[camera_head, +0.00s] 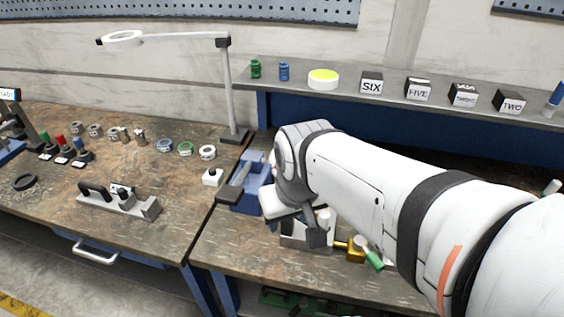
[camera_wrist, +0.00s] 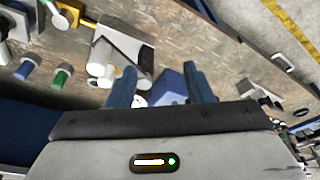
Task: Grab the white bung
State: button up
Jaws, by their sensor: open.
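A white cylinder (camera_head: 325,216), which looks like the white bung, stands by a grey-white block (camera_head: 296,238) on the right-hand bench. In the head view my gripper (camera_head: 301,232) hangs close beside it and partly hides the block. In the wrist view my gripper (camera_wrist: 161,82) is open, with nothing held between its fingers. The white cylinder (camera_wrist: 98,66) shows there just left of the left finger, outside the gap, beside the block (camera_wrist: 125,45). Whether a finger touches it cannot be told.
A blue vise (camera_head: 247,182) stands left of my gripper. A yellow fitting (camera_head: 356,250) and a green-and-white piece (camera_head: 373,259) lie to its right. A lamp post (camera_head: 229,90) rises behind. The shelf (camera_head: 440,101) holds lettered cubes.

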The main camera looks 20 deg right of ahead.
jog(key=shift+o, duration=0.5)
jog(key=shift+g, duration=0.8)
jog(key=w+d, duration=0.2)
jog(key=w+d+f, duration=0.1)
jog(key=w+d, duration=0.3)
jog(key=w, duration=0.1)
jog(key=shift+d+f, duration=0.3)
jog(key=shift+g, duration=0.7)
jog(key=w+d+f, duration=0.1)
jog(key=d, duration=0.1)
jog(key=w+d+f, duration=0.1)
jog(key=w+d, duration=0.1)
jog(key=w+d+f, duration=0.2)
jog(key=shift+d, duration=0.15)
jog(key=f, duration=0.4)
jog(key=f+p, duration=0.1)
jog(key=f, duration=0.2)
jog(key=shift+w+d+f+p, duration=0.2)
jog(key=shift+f+p, duration=0.1)
jog(key=shift+f, duration=0.1)
jog(key=c, duration=1.1)
jog(key=shift+r, duration=0.1)
jog(key=shift+c, duration=0.2)
